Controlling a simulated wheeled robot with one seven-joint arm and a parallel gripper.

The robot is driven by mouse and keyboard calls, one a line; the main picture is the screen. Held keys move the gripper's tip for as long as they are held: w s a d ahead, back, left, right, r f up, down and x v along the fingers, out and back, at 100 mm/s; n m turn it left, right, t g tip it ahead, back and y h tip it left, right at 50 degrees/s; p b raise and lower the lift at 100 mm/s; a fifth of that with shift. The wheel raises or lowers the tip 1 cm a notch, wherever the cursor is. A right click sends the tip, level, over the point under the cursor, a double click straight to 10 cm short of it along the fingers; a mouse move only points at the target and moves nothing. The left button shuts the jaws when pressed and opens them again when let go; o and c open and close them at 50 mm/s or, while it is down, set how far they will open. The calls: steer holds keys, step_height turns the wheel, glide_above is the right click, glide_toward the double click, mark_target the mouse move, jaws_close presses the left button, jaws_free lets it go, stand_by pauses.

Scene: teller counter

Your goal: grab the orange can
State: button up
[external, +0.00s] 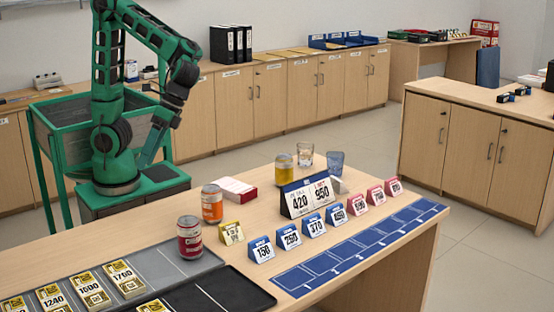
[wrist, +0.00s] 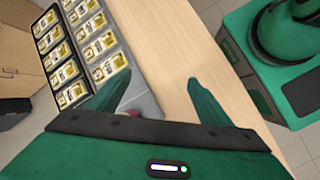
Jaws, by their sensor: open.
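The orange can (external: 212,206) stands upright on the wooden counter, near the back edge and behind the grey tray. My gripper (external: 152,148) hangs to the left of the can and above its level, clear of it, over my base. In the wrist view my gripper (wrist: 158,82) has its two green fingers spread apart with nothing held between them. I cannot make out the orange can in the wrist view; the gripper body covers the lower part of that picture.
A red can (external: 190,238) stands in front of the orange can on the grey tray (external: 160,262). A red-and-white box (external: 236,190) and a yellow tag (external: 231,233) are to its right. A yellow can (external: 284,170), glasses and number signs stand farther right. Bare counter (wrist: 165,40) shows beside the card trays.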

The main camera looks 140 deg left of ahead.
steer(key=s+a+r+n+t+h, duration=0.15)
steer(key=a+n+t+h, duration=0.5)
steer(key=a+n, duration=1.4)
steer(key=m+t+y, duration=0.1)
steer(key=m+t, duration=0.1)
steer(key=m, duration=0.4)
glide_toward(208, 213)
steer(key=shift+x, duration=3.55)
steer(key=shift+g+y, duration=0.25)
steer(key=shift+c, duration=0.6)
steer(key=shift+w+a+r, duration=0.1)
steer(key=c, duration=1.4)
steer(key=shift+c, duration=0.2)
